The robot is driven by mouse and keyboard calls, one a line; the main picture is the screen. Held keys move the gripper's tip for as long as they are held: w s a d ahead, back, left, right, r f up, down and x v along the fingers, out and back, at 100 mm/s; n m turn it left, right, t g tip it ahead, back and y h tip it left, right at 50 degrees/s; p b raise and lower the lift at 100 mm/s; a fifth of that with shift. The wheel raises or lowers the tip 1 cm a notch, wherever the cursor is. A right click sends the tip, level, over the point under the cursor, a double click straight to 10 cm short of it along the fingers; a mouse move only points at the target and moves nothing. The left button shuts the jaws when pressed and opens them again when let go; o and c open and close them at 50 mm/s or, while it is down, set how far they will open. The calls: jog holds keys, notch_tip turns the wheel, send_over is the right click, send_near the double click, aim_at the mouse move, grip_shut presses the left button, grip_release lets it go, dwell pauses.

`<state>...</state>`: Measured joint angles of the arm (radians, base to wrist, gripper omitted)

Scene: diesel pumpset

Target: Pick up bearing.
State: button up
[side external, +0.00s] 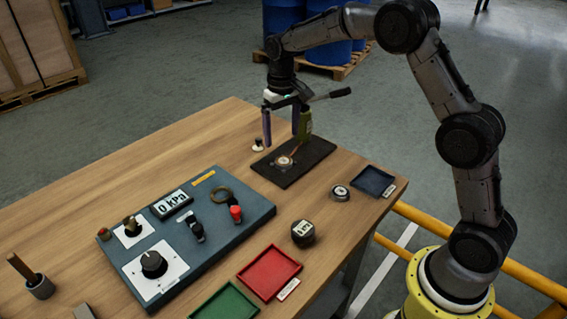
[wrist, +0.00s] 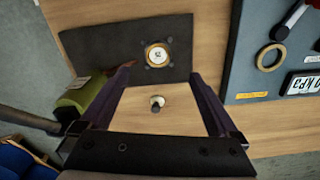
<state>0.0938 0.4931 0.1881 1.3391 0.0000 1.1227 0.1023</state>
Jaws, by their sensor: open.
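A small silver ring-shaped piece with a dark middle (side external: 340,191), which looks like the bearing, lies on the wooden table beside the dark blue tray; it does not show in the wrist view. My gripper (side external: 283,138) is open and empty, pointing down above the table near the black plate, behind and left of that piece. In the wrist view its two fingers (wrist: 161,76) are spread wide. A round pale piece with a brass-coloured rim (wrist: 157,54) sits on the black plate (wrist: 98,48), beyond the fingertips.
A green body with a black lever (side external: 305,122) stands close beside my gripper. A small white-and-dark knob (wrist: 157,103) shows between the fingers. A blue panel (side external: 190,235), a dark weight (side external: 303,232), a red tray (side external: 269,272) and a green tray (side external: 225,305) occupy the front.

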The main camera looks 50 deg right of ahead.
aim_at(283, 160)
notch_tip(283, 160, down, 8)
jog(key=shift+s+d+f, duration=0.1)
jog(key=shift+d+f, duration=0.05)
dwell(0.4)
jog(key=shift+c, duration=0.2)
grip_shut()
dwell(0.3)
